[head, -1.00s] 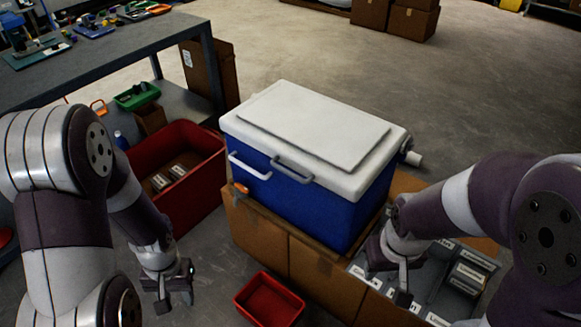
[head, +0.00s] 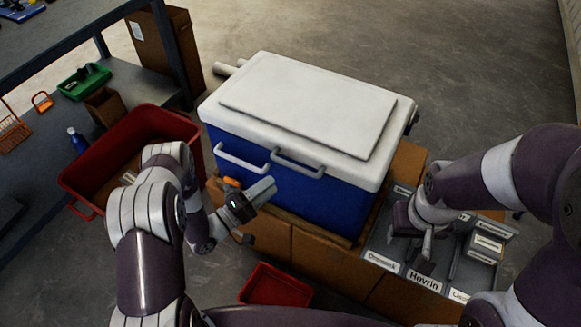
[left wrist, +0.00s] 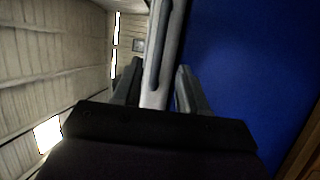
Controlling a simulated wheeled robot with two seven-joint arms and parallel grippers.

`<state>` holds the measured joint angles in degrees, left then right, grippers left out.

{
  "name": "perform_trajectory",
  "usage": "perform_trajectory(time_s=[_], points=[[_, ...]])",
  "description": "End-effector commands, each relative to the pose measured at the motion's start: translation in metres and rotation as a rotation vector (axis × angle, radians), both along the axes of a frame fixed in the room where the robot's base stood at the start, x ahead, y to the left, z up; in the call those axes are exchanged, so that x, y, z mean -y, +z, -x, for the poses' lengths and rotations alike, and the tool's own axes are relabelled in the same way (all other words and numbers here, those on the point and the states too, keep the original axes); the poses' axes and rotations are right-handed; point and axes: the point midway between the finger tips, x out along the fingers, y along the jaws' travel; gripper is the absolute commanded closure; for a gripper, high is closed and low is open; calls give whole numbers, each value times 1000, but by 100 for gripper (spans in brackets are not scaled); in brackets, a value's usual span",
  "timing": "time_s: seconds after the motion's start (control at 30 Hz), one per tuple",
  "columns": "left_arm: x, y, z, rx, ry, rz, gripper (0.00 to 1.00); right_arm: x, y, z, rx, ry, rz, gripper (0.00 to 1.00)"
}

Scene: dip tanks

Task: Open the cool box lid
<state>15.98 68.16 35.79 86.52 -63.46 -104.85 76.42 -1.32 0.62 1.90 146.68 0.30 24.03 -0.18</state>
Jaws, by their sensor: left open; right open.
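The cool box (head: 290,195) has a blue body and a white lid (head: 310,105), which is shut. Two bar handles stand on its front, a white one (head: 240,162) at left and a grey one (head: 298,165) right of it. My left gripper (head: 264,190) is open, in front of the blue wall, just below the handles. In the left wrist view, a pale bar lies between the open fingers (left wrist: 158,85), with the blue wall at right; I cannot tell whether they touch it. My right gripper (head: 422,240) is open over the grey labelled tray, right of the box.
The cool box stands on brown cartons (head: 320,262). The grey labelled tray (head: 378,248) is at right. A red bin (head: 160,118) stands at left beside a grey workbench (head: 60,60). A small red tray (head: 275,285) is in front. Floor behind the box is clear.

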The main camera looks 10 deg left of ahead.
Motion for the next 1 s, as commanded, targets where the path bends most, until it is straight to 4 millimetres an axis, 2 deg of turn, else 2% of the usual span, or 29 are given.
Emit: perform_trajectory(time_s=[0.1,0.3,0.47,0.73,0.77,0.8,0.87,0.9,1.0], points=[[23,7,-20,2,-5,-2,58,0,6,0,0,0,0,57],[48,12,-46,2,-1,-3,58,0,9,0,0,0,0,57],[56,14,-55,0,0,-3,58,0,10,0,0,0,0,57],[57,14,-56,1,2,-3,58,0,10,0,0,0,0,57],[57,14,-56,1,2,-3,64,0,10,0,0,0,0,57],[57,14,-56,1,2,-3,77,0,10,0,0,0,0,57],[57,14,-56,0,2,-4,97,0,10,0,0,0,0,57],[57,14,-56,0,2,-4,100,0,10,0,0,0,0,57],[57,14,-56,0,2,-4,100,0,10,0,0,0,0,57]])
